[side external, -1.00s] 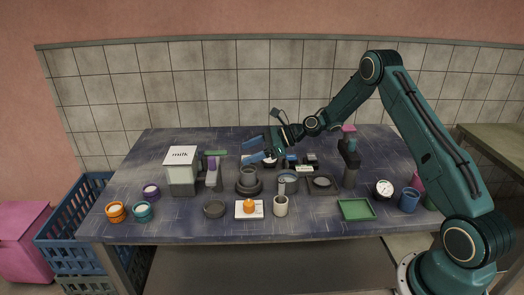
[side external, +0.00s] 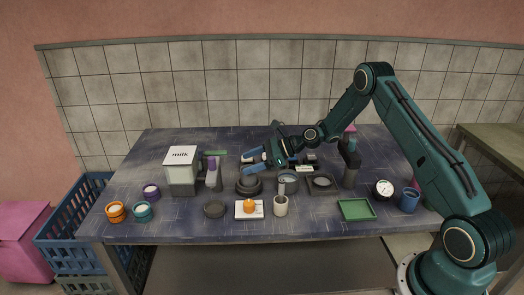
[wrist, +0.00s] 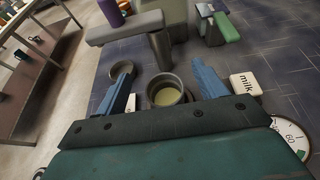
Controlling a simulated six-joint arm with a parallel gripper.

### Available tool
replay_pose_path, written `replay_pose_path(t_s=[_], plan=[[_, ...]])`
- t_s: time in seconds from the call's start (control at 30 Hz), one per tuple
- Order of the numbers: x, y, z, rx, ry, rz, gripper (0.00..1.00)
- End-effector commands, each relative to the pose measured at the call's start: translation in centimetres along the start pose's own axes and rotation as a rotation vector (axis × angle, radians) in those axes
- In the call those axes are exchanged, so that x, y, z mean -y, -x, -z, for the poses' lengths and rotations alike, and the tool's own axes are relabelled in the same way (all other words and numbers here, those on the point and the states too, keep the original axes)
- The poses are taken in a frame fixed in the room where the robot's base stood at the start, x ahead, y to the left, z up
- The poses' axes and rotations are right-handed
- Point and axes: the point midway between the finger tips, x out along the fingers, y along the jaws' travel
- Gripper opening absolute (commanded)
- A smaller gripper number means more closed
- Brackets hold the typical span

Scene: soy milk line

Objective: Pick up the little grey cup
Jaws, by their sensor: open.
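A small round grey cup (wrist: 166,96) with a yellowish inside shows in the wrist view. It appears between and just below my two blue fingers, with a visible gap on each side. My gripper (wrist: 161,68) is open and holds nothing. In the side view my gripper (side external: 247,158) points left, low over the back middle of the table, above a dark round stacked piece (side external: 249,186). I cannot tell from the side view which piece is the cup seen at the wrist.
A milk machine (side external: 181,176) and a grey stand with a purple top (side external: 213,174) are left of my gripper. A handled pot (side external: 289,184), a pale cup (side external: 280,206) and an orange on a white tray (side external: 249,208) are nearer the front.

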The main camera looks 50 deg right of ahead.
Motion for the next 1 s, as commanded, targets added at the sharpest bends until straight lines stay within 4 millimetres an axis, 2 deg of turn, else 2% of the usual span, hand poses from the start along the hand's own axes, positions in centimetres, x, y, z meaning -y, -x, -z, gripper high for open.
replay_pose_path(t_s=[0.37,0.6,1.0], plan=[[-0.1,-1.6,3.3,-0.001,-0.002,-0.002,0.71],[0.0,-4.0,3.1,-0.001,0.001,-0.001,0.71],[0.0,-4.3,3.1,-0.001,0.000,0.000,0.71]])
